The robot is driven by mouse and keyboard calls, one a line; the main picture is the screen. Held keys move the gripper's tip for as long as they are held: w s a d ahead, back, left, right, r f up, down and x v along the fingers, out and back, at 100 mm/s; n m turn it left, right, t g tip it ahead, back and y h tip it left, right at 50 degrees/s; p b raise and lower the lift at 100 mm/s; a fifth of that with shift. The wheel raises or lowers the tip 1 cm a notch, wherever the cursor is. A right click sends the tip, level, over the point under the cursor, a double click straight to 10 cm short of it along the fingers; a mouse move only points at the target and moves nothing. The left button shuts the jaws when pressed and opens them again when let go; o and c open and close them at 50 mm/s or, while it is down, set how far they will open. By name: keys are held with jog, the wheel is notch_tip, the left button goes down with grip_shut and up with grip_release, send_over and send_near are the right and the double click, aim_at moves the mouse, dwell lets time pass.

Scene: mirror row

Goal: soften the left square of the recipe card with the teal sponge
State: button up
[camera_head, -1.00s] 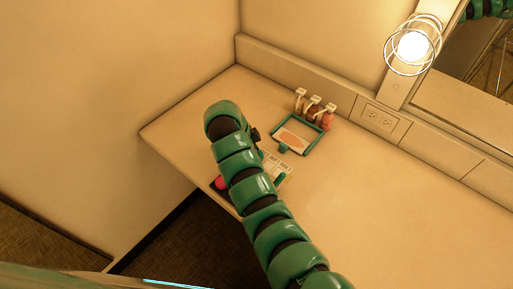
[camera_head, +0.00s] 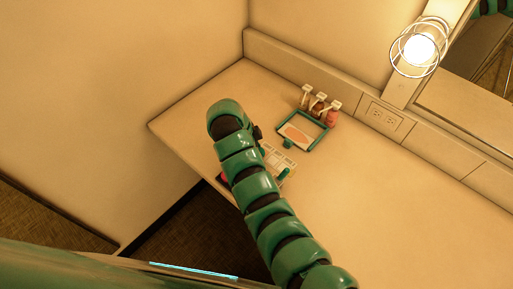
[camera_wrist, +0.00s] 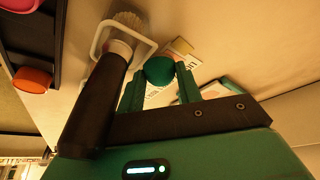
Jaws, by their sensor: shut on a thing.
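The teal sponge (camera_wrist: 160,67) is a rounded dark teal piece in the wrist view. My gripper (camera_wrist: 159,76) is shut on it, one green finger on each side. The pale recipe card (camera_head: 280,158) lies on the counter just right of my arm in the head view, partly covered by the arm. In the wrist view, pale printed pieces show behind the sponge and fingers; I cannot tell which square is below, or whether the sponge touches the card. My gripper is hidden behind my arm in the head view.
A teal-framed tray (camera_head: 322,140) with an orange oval stands behind the card, several small bottles (camera_head: 320,103) behind it. A dark tray (camera_wrist: 50,50) holds an orange-red round thing (camera_wrist: 32,79). A wall outlet and lit bulb (camera_head: 419,48) are at the back. The counter's right side is clear.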

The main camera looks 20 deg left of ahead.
jog(key=shift+r+p, duration=2.85)
jog(key=shift+r, duration=0.35)
